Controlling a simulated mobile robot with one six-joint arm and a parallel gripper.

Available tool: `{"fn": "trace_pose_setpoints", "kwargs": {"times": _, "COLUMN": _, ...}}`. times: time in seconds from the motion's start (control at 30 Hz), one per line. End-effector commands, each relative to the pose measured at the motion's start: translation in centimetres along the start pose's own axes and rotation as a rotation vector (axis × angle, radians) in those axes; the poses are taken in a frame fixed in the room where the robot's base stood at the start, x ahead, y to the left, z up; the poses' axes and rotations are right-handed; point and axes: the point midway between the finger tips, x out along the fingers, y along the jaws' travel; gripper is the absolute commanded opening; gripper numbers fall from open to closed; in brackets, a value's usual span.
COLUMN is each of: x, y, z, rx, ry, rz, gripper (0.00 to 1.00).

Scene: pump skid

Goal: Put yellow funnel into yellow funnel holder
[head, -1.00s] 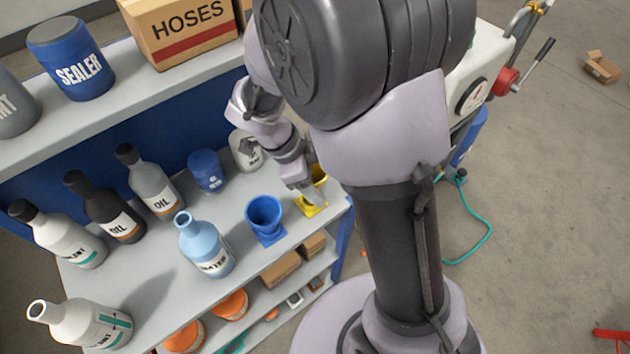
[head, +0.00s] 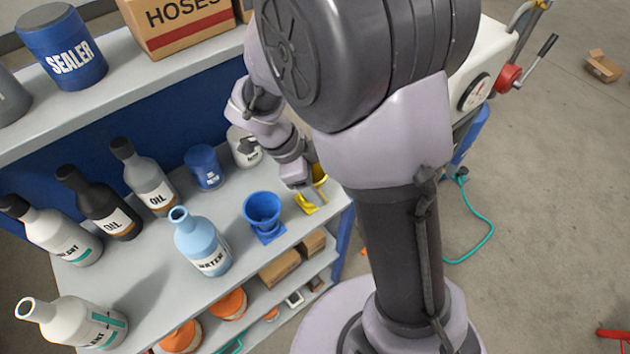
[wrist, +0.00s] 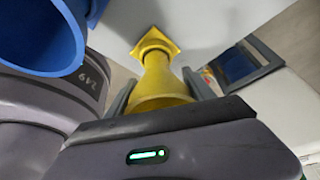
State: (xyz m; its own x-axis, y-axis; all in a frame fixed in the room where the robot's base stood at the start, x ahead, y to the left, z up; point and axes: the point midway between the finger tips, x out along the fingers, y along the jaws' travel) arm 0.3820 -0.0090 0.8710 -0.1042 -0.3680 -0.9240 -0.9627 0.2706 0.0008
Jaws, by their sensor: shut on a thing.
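The yellow funnel (wrist: 161,88) is between my gripper's two fingers in the wrist view, its wide mouth towards the camera. My gripper (wrist: 159,77) is shut on it. The yellow holder's square plate (wrist: 154,43) shows just beyond the funnel's narrow end, in line with it. I cannot tell whether the spout is inside the holder or just over it. In the head view, my gripper (head: 311,192) is at the right end of the middle shelf and partly hides the yellow funnel (head: 320,176). The yellow holder (head: 306,208) shows below it on the shelf.
A blue funnel (head: 262,208) stands in a blue holder just left of the yellow one, also close in the wrist view (wrist: 40,35). A light blue water bottle (head: 203,243) and several other bottles stand further left. A blue can (head: 204,167) and white container (head: 243,147) stand behind.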

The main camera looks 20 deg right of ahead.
Motion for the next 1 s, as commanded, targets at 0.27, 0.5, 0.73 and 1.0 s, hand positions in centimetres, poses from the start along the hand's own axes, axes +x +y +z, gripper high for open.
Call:
{"fn": "trace_pose_setpoints", "kwargs": {"times": 0.27, "x": 0.6, "y": 0.0, "z": 0.2, "rx": 0.0, "ry": 0.0, "rz": 0.0, "gripper": 0.13}}
{"fn": "trace_pose_setpoints", "kwargs": {"times": 0.5, "x": 1.0, "y": 0.0, "z": 0.4, "rx": 0.0, "ry": 0.0, "rz": 0.0, "gripper": 0.13}}
{"fn": "trace_pose_setpoints", "kwargs": {"times": 0.73, "x": 1.4, "y": 0.0, "z": 0.6, "rx": 0.0, "ry": 0.0, "rz": 0.0, "gripper": 0.13}}
{"fn": "trace_pose_setpoints", "kwargs": {"times": 1.0, "x": 1.5, "y": 0.0, "z": 0.6, "rx": 0.0, "ry": 0.0, "rz": 0.0, "gripper": 0.13}}
